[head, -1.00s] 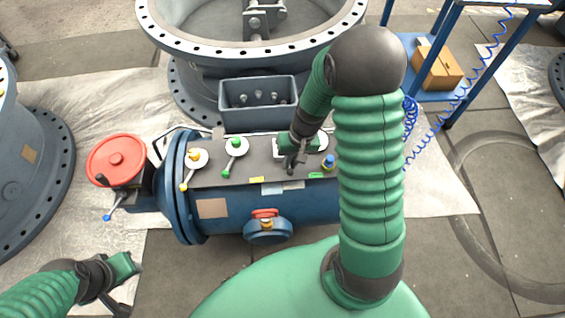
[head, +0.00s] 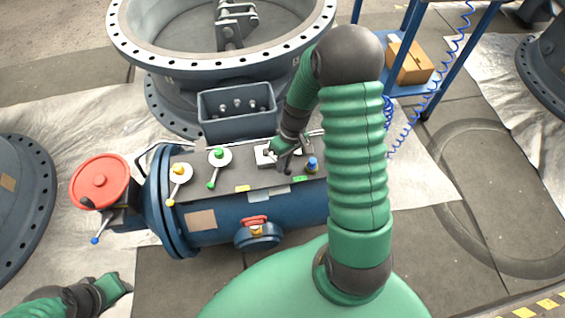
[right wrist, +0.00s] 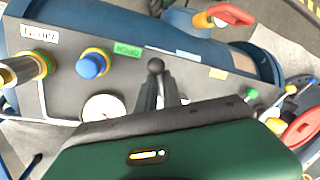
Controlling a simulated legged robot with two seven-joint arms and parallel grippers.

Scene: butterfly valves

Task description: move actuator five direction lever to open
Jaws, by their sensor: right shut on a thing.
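The actuator is a blue cylinder (head: 208,218) with a grey top panel, lying in front of a large flanged pipe. My right gripper (head: 284,160) is over the panel's right part, between the green lever (head: 217,161) and the blue knob (head: 312,163). In the right wrist view its two dark fingers (right wrist: 160,92) are closed around the direction lever, whose black ball knob (right wrist: 155,67) shows at the fingertips. A green label (right wrist: 127,50) lies beside the ball, toward the blue knob. The lever's shaft is mostly hidden. My left gripper (head: 115,292) is low at the left, away from the actuator.
A yellow lever (head: 177,174) and a red handwheel (head: 99,181) are on the actuator's left. A grey box with bolts (head: 236,108) stands behind the panel. A round white gauge (right wrist: 103,108) is close to the right fingers. Open floor lies to the right.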

